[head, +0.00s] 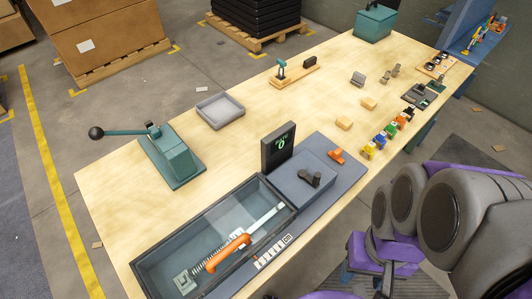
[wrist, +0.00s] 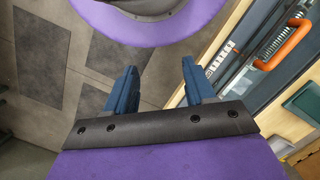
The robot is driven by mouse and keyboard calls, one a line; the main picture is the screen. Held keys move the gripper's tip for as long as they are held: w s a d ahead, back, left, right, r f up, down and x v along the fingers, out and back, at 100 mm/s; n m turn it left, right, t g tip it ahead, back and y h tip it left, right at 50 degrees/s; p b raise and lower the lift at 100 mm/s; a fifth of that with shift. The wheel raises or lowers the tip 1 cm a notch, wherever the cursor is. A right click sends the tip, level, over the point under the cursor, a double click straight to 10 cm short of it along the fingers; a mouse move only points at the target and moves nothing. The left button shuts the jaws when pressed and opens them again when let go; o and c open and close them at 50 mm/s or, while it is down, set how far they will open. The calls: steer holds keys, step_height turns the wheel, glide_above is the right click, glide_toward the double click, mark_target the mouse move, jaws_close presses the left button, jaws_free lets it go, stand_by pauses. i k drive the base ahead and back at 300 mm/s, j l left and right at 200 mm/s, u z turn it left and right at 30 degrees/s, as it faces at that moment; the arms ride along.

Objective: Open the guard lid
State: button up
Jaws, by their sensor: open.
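The guard lid (head: 198,242) looks like a clear panel over a long dark box at the near edge of the table, and it appears to lie flat and closed. An orange handle (head: 228,250) runs along its near side. A spring and a pale metal bar show through it. In the wrist view the orange handle (wrist: 286,46) is at the upper right, with the spring beside it. My gripper (wrist: 159,68) is open and empty, with two blue fingers apart over the floor. It is left of the box and not touching it. The head view does not show my gripper.
A grey unit (head: 304,188) with a black display (head: 278,148) stands right of the box. A teal lever press (head: 170,155) and a grey tray (head: 220,110) stand behind. Several coloured clips (head: 388,135) line the table's right edge. The table's middle is mostly clear.

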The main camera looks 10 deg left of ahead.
mark_target(245, 238)
steer(key=j+u, duration=0.1)
steer(key=u, duration=1.65)
steer(key=k, duration=0.25)
